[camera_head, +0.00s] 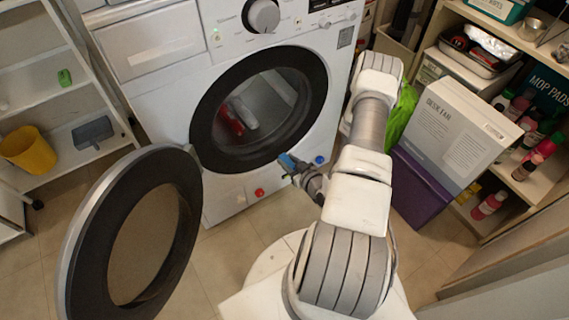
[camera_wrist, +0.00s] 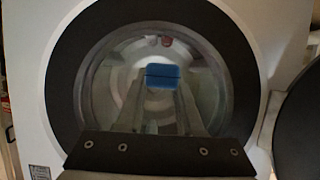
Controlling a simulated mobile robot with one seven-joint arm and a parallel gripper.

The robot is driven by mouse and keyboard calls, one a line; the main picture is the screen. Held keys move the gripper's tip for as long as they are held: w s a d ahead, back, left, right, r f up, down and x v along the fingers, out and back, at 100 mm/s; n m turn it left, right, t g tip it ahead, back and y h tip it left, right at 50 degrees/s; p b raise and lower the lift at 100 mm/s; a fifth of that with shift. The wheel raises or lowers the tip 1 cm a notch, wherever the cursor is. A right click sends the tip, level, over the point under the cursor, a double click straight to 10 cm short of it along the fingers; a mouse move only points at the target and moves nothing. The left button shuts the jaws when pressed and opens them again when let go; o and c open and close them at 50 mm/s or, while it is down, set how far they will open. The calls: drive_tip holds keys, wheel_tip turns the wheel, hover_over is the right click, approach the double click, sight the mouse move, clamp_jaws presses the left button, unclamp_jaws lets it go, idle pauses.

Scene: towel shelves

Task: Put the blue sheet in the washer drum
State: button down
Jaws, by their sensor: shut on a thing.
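The blue sheet (camera_head: 288,161) is a small folded blue piece in the tips of my gripper (camera_head: 296,168). In the wrist view the blue sheet (camera_wrist: 162,75) sits between the far ends of the two fingers, and my gripper (camera_wrist: 162,82) is shut on it. The washer (camera_head: 225,190) is white with a dark round rim, and its door (camera_head: 88,235) stands wide open to the left. The washer drum (camera_head: 280,95) is open. In the head view the sheet appears at the lower right of the rim; in the wrist view it lines up with the middle of the drum.
A red thing (camera_head: 229,120) and a pale thing (camera_head: 243,112) show in the drum. A white shelf with a yellow bucket (camera_head: 28,149) stands left.

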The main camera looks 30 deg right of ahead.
drive_tip(key=w+a+b, duration=0.1)
drive_tip(key=w+b, duration=0.1)
drive_tip(key=w, duration=3.1)
drive_tip(key=shift+f, duration=0.15)
drive_tip(key=shift+c, duration=2.3)
unclamp_jaws()
drive_tip(key=shift+s, duration=0.1)
drive_tip(key=s+r+p, duration=0.2)
drive_tip(key=s+p, duration=0.9)
drive_tip(key=s, duration=0.9)
drive_tip(key=shift+d, duration=0.35)
